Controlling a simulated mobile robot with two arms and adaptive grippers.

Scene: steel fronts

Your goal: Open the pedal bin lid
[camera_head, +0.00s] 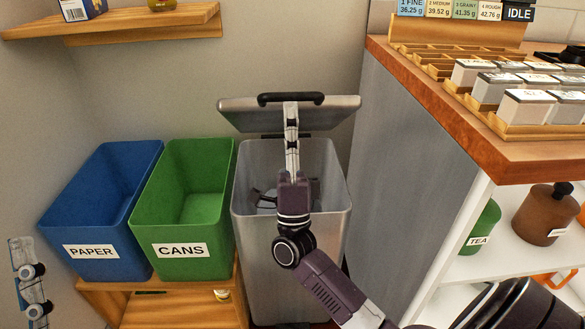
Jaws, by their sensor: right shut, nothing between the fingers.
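The pedal bin (250,255) is a tall grey steel bin standing between the green bin and the counter. Its lid (335,116) is raised and tilted back, with a black bar handle (290,98) along its upper edge. The mouth is open, and dark shapes inside are too unclear to name. My right arm comes in from the lower right and reaches up over the bin. My right gripper (291,112) is shut and empty, seen edge-on in front of the lid just below the handle. I cannot tell whether it touches the lid. My left gripper is not in view.
A blue PAPER bin (110,200) and a green CANS bin (185,195) stand on a wooden stand (190,310) at left. A counter side (395,160) rises close on the right. A wooden shelf (130,25) hangs upper left. A skateboard-like object (30,285) leans far left.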

